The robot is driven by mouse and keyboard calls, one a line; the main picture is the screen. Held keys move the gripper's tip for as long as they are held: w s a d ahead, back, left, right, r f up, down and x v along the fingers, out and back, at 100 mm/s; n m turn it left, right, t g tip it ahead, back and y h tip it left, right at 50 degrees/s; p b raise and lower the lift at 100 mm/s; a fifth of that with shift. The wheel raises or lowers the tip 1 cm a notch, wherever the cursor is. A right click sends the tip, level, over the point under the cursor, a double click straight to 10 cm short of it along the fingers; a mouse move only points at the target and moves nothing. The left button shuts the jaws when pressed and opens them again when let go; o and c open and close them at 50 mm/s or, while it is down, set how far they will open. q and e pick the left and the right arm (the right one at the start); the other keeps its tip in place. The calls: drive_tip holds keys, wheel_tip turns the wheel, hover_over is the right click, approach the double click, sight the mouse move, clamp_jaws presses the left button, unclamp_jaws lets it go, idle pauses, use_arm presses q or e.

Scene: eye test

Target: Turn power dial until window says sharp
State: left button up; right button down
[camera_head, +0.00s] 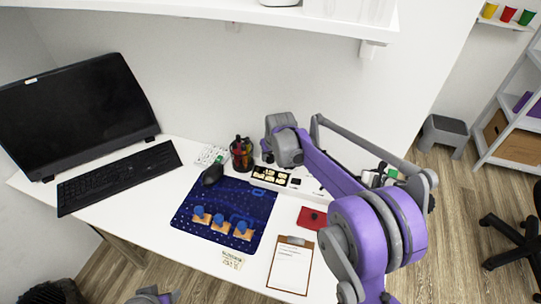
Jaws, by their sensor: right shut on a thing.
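A long, low white device (307,186) stands at the back of the desk, with a dark panel of several pale yellow windows (270,175). Any writing in the windows is too small to read. My right gripper (267,153) is at the device's back left end, pointing down, partly hidden by its own wrist. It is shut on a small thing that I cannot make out. I cannot see the power dial clearly. My left gripper is not in view; only a bit of my left arm shows at the bottom edge.
A dark blue mat (187,211) holds several orange blocks with blue tops (220,220). A monitor (75,110) and keyboard (120,178) are left; a shelf (215,12) overhangs.

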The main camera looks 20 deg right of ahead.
drive_tip(key=shift+n, duration=0.3)
drive_tip(key=shift+c, duration=2.2)
unclamp_jaws()
drive_tip(key=v, duration=1)
drive_tip(key=shift+s+d+r+p, duration=0.15)
drive_tip(key=shift+s+r+p, duration=0.05)
drive_tip(key=shift+r+p, duration=0.2)
drive_tip(key=shift+s, duration=0.1)
